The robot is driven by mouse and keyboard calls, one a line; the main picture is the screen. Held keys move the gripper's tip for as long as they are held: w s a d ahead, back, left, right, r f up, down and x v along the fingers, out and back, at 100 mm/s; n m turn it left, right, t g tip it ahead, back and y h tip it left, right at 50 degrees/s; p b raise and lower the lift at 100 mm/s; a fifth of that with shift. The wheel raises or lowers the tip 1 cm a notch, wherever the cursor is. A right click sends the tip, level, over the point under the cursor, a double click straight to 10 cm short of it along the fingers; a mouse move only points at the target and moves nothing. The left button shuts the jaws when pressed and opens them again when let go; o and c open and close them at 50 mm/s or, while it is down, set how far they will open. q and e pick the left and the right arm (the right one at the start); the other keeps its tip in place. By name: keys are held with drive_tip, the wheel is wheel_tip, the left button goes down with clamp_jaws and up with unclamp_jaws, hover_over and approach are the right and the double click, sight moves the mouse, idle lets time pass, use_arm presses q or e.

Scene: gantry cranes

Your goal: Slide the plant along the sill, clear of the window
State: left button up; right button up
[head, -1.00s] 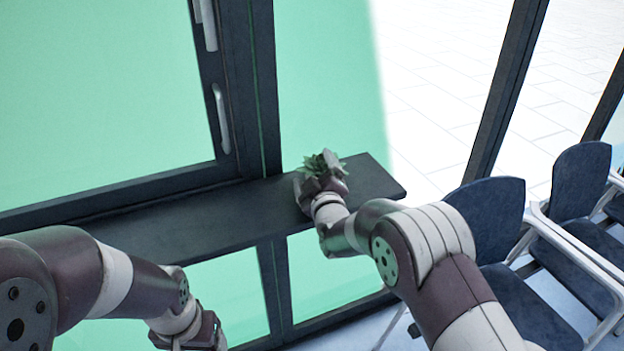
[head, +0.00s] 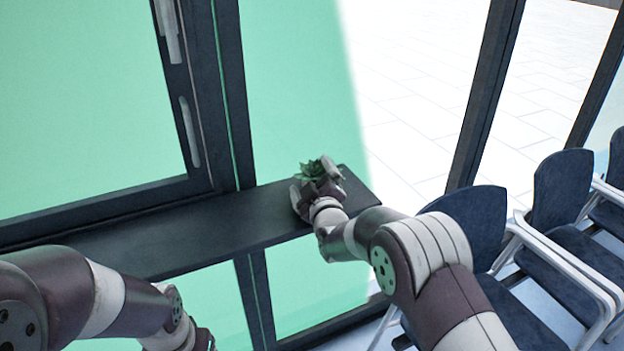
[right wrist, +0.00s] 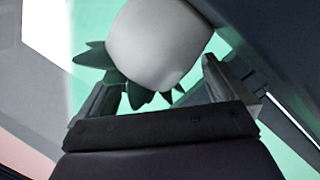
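The plant (head: 313,168), small with dark green pointed leaves, is near the right end of the dark sill (head: 200,228). It is right of the upright frame post beside the window (head: 80,100). My right gripper (head: 316,181) has one finger on each side of it. In the right wrist view, its rounded white pot (right wrist: 160,40) sits between the fingers (right wrist: 160,82), which appear to touch it; leaves show behind. My left gripper (head: 203,342) is low, in front of the sill, partly cut off by the lower picture edge; its fingers are hidden.
The sill ends a short way right of the plant (head: 372,198). Its left stretch is bare. Window handles (head: 190,132) stand on the dark frame. Blue chairs (head: 475,225) with pale metal arms stand at the right, near my right arm.

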drive_tip(key=s+d+b, duration=0.1)
drive_tip(key=s+d, duration=0.1)
drive_tip(key=s, duration=1)
drive_tip(key=shift+s+d, duration=0.2)
drive_tip(key=shift+d, duration=0.05)
drive_tip(key=s+d+f+m+g+h+p, duration=0.1)
drive_tip(key=s+d+f+m+g+p, duration=0.1)
drive_tip(key=s+f+m+g, duration=0.55)
drive_tip(key=s+d+r+m+g+h+p, duration=0.1)
drive_tip(key=s+d+g+p, duration=0.3)
drive_tip(key=s, duration=0.4)
drive_tip(key=s+d+r+m+g+h+p, duration=0.1)
drive_tip(key=s+d+r+g+p, duration=0.3)
drive_tip(key=s, duration=0.5)
drive_tip(key=shift+d+r+m+g, duration=0.25)
drive_tip(key=shift+d+m+g, duration=0.1)
drive_tip(key=shift+d+m, duration=0.65)
